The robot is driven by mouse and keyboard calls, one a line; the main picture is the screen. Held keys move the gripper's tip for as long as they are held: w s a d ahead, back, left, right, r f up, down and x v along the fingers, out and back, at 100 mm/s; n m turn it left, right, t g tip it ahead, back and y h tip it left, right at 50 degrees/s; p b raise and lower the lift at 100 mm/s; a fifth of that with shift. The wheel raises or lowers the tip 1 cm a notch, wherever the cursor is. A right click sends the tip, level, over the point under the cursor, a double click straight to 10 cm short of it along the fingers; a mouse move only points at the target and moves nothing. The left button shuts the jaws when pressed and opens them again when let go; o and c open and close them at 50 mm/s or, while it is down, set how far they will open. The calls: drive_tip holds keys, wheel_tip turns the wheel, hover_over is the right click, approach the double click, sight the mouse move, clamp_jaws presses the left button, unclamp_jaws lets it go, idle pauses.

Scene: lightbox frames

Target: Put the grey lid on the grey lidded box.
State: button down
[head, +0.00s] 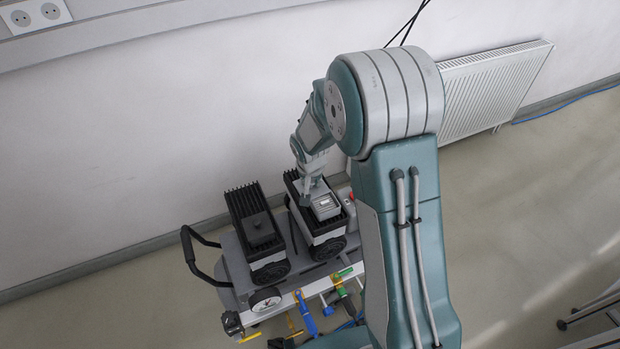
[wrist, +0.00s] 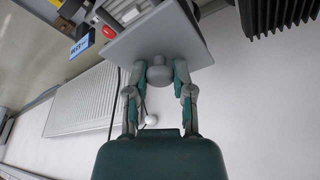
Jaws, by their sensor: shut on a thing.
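The grey lid (wrist: 150,44) is a flat square plate with a round knob. My gripper (wrist: 157,76) is shut on the knob, one finger on each side, in the wrist view. In the head view my gripper (head: 309,188) is above the right-hand black ribbed unit on the cart.
A grey cart (head: 232,268) carries two black ribbed units; the left one (head: 254,222) has a small dark knobbed piece on top. Clamps and tools hang along the cart's front rail. A red button (wrist: 82,30) is near the lid. A white wall and radiator (head: 490,90) stand behind.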

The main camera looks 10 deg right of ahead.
drive_tip(key=shift+s+d+f+n+y, duration=0.1)
drive_tip(key=shift+d+f+n+y, duration=0.25)
drive_tip(key=shift+n, duration=0.3)
drive_tip(key=shift+d+f+n+y, duration=0.15)
drive_tip(key=shift+f+n, duration=0.25)
drive_tip(key=shift+n, duration=0.25)
drive_tip(key=shift+d+f+n, duration=0.2)
drive_tip(key=shift+d+n, duration=0.05)
drive_tip(key=shift+n, duration=0.25)
